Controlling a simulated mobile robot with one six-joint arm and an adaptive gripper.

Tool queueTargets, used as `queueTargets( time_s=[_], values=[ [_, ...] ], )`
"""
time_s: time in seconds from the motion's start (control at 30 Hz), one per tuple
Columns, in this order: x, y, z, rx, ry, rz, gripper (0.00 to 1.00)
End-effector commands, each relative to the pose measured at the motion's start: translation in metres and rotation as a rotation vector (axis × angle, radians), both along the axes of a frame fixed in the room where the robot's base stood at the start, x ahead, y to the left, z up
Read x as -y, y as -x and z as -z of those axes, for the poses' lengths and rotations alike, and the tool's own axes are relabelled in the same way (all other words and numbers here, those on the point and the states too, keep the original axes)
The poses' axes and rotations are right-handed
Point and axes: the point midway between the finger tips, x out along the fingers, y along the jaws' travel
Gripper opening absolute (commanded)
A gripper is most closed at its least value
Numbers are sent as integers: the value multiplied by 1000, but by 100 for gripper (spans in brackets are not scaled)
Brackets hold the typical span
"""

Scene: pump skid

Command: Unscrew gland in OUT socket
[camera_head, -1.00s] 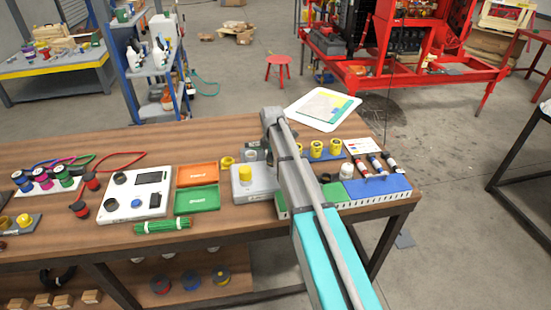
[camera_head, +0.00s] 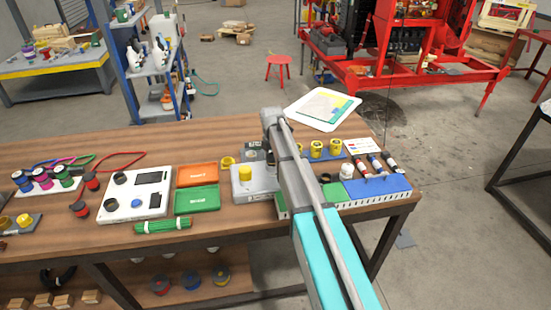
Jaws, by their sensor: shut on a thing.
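A light grey box (camera_head: 255,190) stands on the wooden bench left of my arm. A yellow gland (camera_head: 245,173) shows on the left part of its top. My gripper (camera_head: 262,166) points down at the back right of the box top, partly hidden by my arm. It is shut on a gland, but its fingertips and that gland are too small and covered to make out. I cannot read the socket labels on the box.
Orange (camera_head: 198,174) and green (camera_head: 197,199) trays and a white panel (camera_head: 137,194) lie left of the box. Yellow rings (camera_head: 317,149), a white cap (camera_head: 347,171) and a blue tray (camera_head: 375,187) sit to the right. A green bundle (camera_head: 163,225) lies near the front edge.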

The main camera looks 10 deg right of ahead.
Motion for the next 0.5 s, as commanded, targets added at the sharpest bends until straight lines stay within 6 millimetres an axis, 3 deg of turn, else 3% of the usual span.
queueTargets(
  time_s=[0.5],
  values=[
    [0, 0, 0, -1, 1, -335, 21]
  ],
)
